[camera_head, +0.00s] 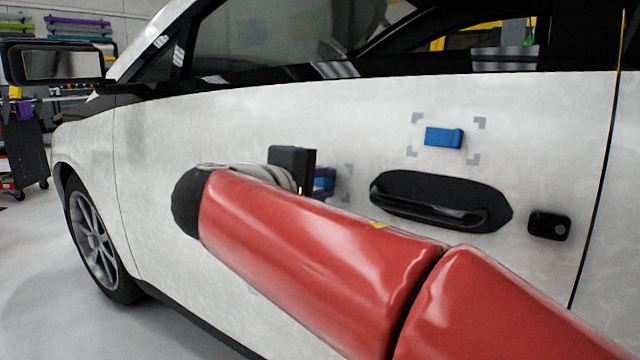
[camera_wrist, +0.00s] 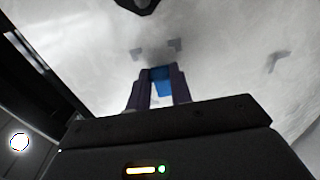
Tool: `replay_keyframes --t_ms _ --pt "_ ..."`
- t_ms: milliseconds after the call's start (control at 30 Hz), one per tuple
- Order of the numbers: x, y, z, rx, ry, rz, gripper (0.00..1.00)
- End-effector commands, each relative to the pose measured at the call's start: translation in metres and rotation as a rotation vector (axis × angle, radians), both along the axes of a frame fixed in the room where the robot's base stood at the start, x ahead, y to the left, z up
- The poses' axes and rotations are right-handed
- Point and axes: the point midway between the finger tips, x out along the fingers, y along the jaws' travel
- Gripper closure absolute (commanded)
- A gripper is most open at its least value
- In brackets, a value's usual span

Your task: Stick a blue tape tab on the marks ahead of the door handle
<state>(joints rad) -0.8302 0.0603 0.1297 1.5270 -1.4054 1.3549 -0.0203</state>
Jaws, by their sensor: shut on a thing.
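My gripper (camera_head: 325,180) is close to the white car door (camera_head: 240,125), left of the black door handle (camera_head: 440,202). In the wrist view my gripper (camera_wrist: 160,72) has its purple fingers shut on a blue tape tab (camera_wrist: 162,85). Grey corner marks (camera_head: 348,169) show just right of the fingers in the head view. I cannot tell whether the tab touches the door.
Another blue tab (camera_head: 443,137) sits on the door inside grey corner marks above the handle. A small black lock piece (camera_head: 549,225) is right of the handle. A side mirror (camera_head: 62,64) juts out at the far left. My red arm covers the lower door.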

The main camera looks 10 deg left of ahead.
Motion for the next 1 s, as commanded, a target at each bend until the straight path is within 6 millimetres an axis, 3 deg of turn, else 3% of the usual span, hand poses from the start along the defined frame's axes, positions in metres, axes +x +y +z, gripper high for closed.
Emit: replay_keyframes --t_ms 1000 --pt "0.0096 -0.0044 -0.0018 0.0 0.0 -0.001 1.0"
